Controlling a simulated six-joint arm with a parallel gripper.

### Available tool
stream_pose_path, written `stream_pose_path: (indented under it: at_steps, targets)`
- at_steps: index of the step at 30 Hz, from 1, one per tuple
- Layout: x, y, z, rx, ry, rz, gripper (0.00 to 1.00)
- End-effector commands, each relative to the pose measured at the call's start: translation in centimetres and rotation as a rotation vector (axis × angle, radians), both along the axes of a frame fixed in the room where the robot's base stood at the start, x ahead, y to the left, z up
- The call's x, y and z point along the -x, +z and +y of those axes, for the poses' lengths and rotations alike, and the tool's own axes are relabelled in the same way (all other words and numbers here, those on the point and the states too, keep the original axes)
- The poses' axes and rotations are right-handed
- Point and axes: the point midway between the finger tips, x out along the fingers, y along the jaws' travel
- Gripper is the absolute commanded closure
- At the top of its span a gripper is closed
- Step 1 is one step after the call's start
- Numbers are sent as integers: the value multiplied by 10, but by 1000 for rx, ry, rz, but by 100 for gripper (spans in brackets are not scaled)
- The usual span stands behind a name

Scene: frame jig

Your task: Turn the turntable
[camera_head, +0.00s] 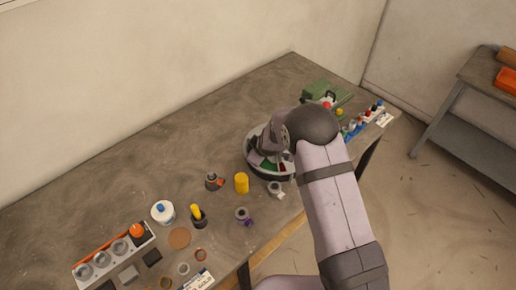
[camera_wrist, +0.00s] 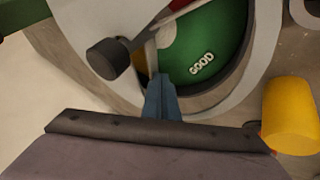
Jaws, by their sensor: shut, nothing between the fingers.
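The turntable (camera_head: 251,158) is a round grey-rimmed dish on the bench, partly hidden by my arm in the head view. In the wrist view its light grey rim (camera_wrist: 264,50) surrounds a green section (camera_wrist: 205,45) marked GOOD, with a pale divider and a bit of red beside it. A dark round knob (camera_wrist: 108,58) stands at the left of the green section. My gripper (camera_wrist: 162,82) is shut and empty, its blue fingertips over the near rim, right of and below the knob. I cannot tell whether they touch the turntable. The head view hides the fingertips.
A yellow cylinder (camera_head: 242,183) stands left of the turntable, and shows at the right of the wrist view (camera_wrist: 290,116). A grey fitting (camera_head: 276,190) lies close in front. A green case (camera_head: 326,93) and a row of small coloured items (camera_head: 362,122) are behind. The bench's back left is clear.

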Motion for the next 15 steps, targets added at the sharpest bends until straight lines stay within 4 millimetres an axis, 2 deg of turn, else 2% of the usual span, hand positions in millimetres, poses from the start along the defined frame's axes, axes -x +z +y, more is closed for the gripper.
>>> stream_pose_path:
  at_steps: [15]
  targets:
    - [-10, 1, -1, 0, 0, 1, 100]
